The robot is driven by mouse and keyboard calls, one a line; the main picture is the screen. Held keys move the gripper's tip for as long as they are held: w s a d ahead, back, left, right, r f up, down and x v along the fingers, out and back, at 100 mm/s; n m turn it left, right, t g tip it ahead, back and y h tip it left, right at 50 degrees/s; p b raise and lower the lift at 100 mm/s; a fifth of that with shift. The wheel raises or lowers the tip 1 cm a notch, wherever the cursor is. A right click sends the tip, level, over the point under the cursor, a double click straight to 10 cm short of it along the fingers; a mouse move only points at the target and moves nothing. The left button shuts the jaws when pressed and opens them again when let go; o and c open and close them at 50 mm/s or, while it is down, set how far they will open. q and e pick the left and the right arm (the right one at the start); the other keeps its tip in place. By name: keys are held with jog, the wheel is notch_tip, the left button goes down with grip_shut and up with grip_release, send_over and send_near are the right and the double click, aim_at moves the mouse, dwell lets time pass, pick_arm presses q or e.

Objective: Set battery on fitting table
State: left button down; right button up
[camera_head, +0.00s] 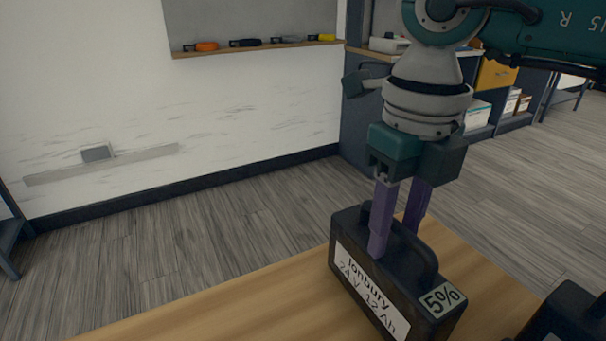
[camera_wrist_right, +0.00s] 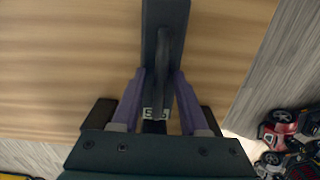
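A black battery (camera_head: 350,258) with a white "Ionbury 24 V 12 Ah" label and a "5%" tag stands upright on a wooden tabletop (camera_head: 255,312). The battery also shows from above in the right wrist view (camera_wrist_right: 165,14). My right gripper (camera_head: 398,238) points down at the battery's top handle, one purple finger on each side. In the right wrist view its fingers (camera_wrist_right: 160,75) look open, with the handle between them; a small gap seems to show. My left gripper is not in view.
Another dark case (camera_head: 568,312) is partly visible at the bottom right. A wall shelf (camera_head: 260,47) holds several small tools. Dark shelving (camera_head: 480,118) stands behind my right arm. Grey floor lies beyond the table; red and dark wheeled items (camera_wrist_right: 285,130) show beside it.

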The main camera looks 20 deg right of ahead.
jog(key=shift+r, duration=0.1)
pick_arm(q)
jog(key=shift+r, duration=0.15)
pick_arm(e)
jog(key=shift+r, duration=0.25)
pick_arm(q)
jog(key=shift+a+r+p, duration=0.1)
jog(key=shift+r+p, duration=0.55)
jog(key=shift+p, duration=0.2)
pick_arm(e)
notch_tip(320, 180, up, 12)
jog(key=shift+f, duration=0.2)
